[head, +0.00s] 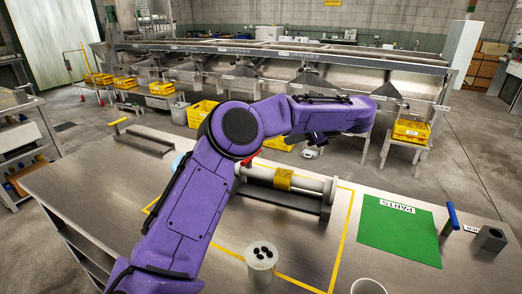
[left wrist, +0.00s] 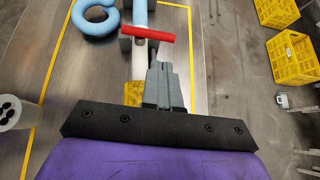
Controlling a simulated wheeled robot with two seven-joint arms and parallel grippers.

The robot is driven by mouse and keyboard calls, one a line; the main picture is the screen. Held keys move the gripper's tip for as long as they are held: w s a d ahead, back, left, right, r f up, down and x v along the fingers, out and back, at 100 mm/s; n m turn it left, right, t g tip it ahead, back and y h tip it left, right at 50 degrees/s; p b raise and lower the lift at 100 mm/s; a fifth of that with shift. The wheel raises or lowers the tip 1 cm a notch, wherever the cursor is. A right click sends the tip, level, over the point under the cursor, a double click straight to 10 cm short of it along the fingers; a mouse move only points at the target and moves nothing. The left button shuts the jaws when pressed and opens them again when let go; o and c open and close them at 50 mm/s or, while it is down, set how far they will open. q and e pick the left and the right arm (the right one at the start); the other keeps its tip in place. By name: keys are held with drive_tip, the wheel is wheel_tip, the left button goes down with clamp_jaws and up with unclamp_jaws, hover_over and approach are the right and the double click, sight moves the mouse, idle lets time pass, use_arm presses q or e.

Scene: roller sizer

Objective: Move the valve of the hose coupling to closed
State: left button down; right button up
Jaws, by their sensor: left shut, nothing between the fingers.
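The hose coupling lies on the bench as a pale pipe (head: 312,182) with a yellow band (head: 283,179) on a dark base. Its red valve handle (head: 251,157) is partly hidden behind my left arm. In the left wrist view the red handle (left wrist: 147,33) lies crosswise over the pipe, and a light blue hose (left wrist: 95,22) coils at that end. My left gripper (left wrist: 163,66) is shut and empty above the pipe. Its fingertips appear just short of the handle in that view, apart from it. My right gripper is not in view.
A white cup with dark holes (head: 261,258) stands at the bench front. A green parts mat (head: 400,230), a blue-handled tool (head: 452,216) and a grey block (head: 490,238) are at right. Yellow tape outlines the coupling's area. Yellow crates (head: 410,130) stand beyond the bench.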

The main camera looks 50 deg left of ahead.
sight(251, 159)
use_arm(q)
drive_tip(key=p+x, duration=0.2)
drive_tip(key=x, duration=1)
drive_tip(key=shift+f+p, duration=0.2)
drive_tip(key=shift+p, duration=0.1)
drive_tip(key=shift+w+a, duration=0.1)
